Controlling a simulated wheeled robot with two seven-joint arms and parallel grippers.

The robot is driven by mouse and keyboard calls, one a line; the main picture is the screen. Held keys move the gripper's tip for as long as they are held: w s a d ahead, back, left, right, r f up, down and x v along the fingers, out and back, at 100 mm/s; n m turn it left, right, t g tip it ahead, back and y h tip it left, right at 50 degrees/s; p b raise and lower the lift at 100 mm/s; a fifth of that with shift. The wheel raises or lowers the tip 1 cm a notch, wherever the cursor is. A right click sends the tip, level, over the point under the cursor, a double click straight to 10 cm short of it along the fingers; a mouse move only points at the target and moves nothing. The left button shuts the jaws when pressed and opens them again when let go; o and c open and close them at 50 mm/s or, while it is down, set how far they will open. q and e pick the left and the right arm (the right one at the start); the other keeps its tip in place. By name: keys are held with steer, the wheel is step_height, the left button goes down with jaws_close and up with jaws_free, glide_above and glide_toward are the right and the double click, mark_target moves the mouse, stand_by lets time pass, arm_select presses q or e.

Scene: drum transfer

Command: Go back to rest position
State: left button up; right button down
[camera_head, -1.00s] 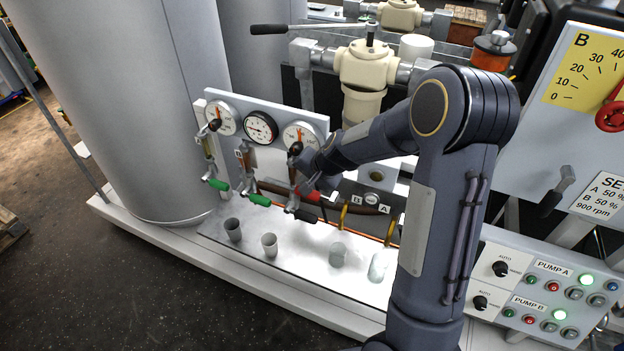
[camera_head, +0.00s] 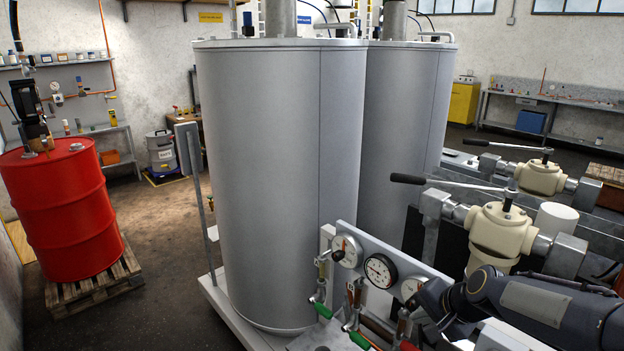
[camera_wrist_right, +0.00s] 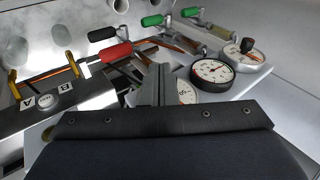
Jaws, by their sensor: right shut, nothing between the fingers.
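My right arm comes in from the right in the head view. Its dark gripper (camera_head: 428,318) is at the right end of the gauge panel (camera_head: 352,232), partly cut off by the lower edge. In the right wrist view the grey fingers (camera_wrist_right: 157,84) are together and empty, in front of a partly hidden gauge (camera_wrist_right: 187,92). I cannot tell whether they touch the panel. The red-handled valve (camera_wrist_right: 110,54) is just left of the fingers there. My left gripper is in neither view.
Two large grey tanks (camera_head: 265,180) (camera_head: 405,130) stand behind the panel. A cream pump body (camera_head: 500,228) with a long lever (camera_head: 408,179) is close above my right arm. A red drum (camera_head: 62,215) stands on a pallet (camera_head: 95,290) at the left. Floor between drum and tanks is clear.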

steer(key=s+a+r+n, duration=0.1)
steer(key=s+n, duration=0.3)
steer(key=s, duration=0.9)
steer(key=s+a+r+n+g, duration=0.1)
steer(key=s+a+n, duration=0.3)
steer(key=s, duration=0.8)
steer(key=shift+s+a+y, duration=0.25)
steer(key=shift+s+y, duration=0.15)
